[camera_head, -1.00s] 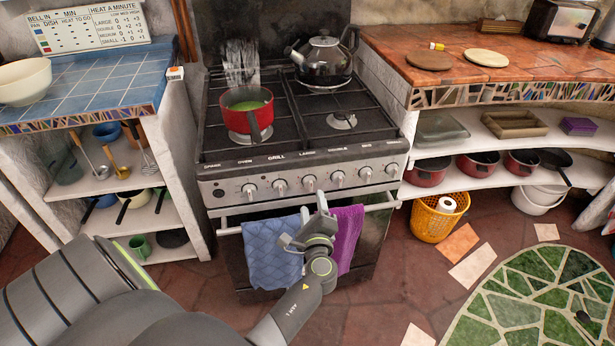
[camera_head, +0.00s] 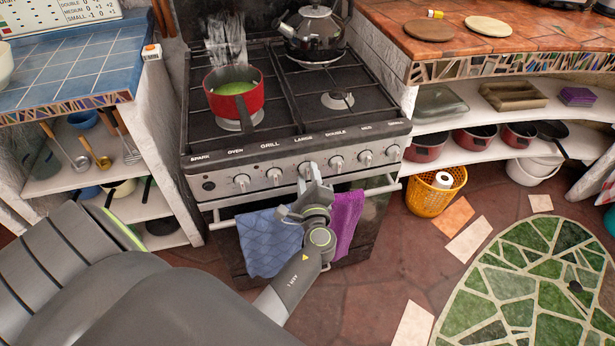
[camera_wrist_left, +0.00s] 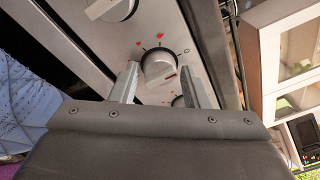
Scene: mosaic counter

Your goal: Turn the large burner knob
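The stove's front panel (camera_head: 225,168) carries a row of pale round knobs under printed labels. The knob under LARGE is largely hidden behind my left gripper (camera_head: 312,178) in the head view. In the left wrist view a knob (camera_wrist_left: 158,66) with a raised grip bar sits between the two fingertips of my left gripper (camera_wrist_left: 160,82). The fingers are open on either side of it, with small gaps seeming to show. Red marks and a small circle are printed around this knob. My right gripper is not in view.
Neighbouring knobs (camera_head: 274,177) sit close on both sides. A blue towel (camera_head: 268,240) and a purple towel (camera_head: 346,220) hang on the oven rail (camera_head: 385,189) below. A red pot (camera_head: 250,101) with green contents steams on the hob; a kettle (camera_head: 313,33) stands behind.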

